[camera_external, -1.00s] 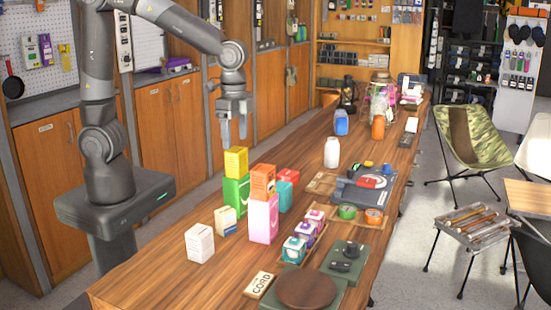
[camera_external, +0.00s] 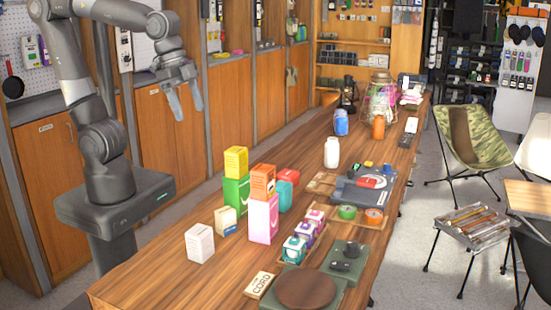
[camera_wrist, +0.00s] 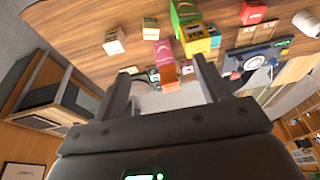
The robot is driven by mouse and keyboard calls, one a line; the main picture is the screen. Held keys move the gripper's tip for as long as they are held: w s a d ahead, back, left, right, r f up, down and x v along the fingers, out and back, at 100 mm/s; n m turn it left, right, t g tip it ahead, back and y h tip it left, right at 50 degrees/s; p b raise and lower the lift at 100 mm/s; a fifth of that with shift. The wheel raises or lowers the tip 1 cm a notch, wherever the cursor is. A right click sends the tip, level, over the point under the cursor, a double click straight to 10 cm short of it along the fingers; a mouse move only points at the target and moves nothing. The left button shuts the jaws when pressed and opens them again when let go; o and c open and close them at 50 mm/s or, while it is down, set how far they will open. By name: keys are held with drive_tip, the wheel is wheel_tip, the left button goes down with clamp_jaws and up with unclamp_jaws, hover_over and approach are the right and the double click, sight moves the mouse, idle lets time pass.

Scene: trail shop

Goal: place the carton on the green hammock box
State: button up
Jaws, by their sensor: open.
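The yellow carton (camera_external: 236,162) rests upright on top of the green hammock box (camera_external: 236,192), which stands on the long wooden table. The two look roughly in line. My gripper (camera_external: 187,112) is open and empty, above and to the left of the carton, clear of it. In the wrist view my two open fingers (camera_wrist: 165,95) have nothing held between them.
An orange box (camera_external: 263,181) sits on a pink box (camera_external: 263,219) just right of the green box. A white box (camera_external: 200,243) and a small cream box (camera_external: 225,221) stand nearer the front. A white bottle (camera_external: 332,152) stands farther back. The front left tabletop is clear.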

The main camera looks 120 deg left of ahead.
drive_tip(key=s+d+t, duration=0.2)
drive_tip(key=s+d, duration=0.1)
drive_tip(key=s, duration=0.3)
drive_tip(key=shift+s+d+f, duration=0.2)
drive_tip(key=shift+s+f, duration=0.05)
drive_tip(key=shift+f, duration=0.05)
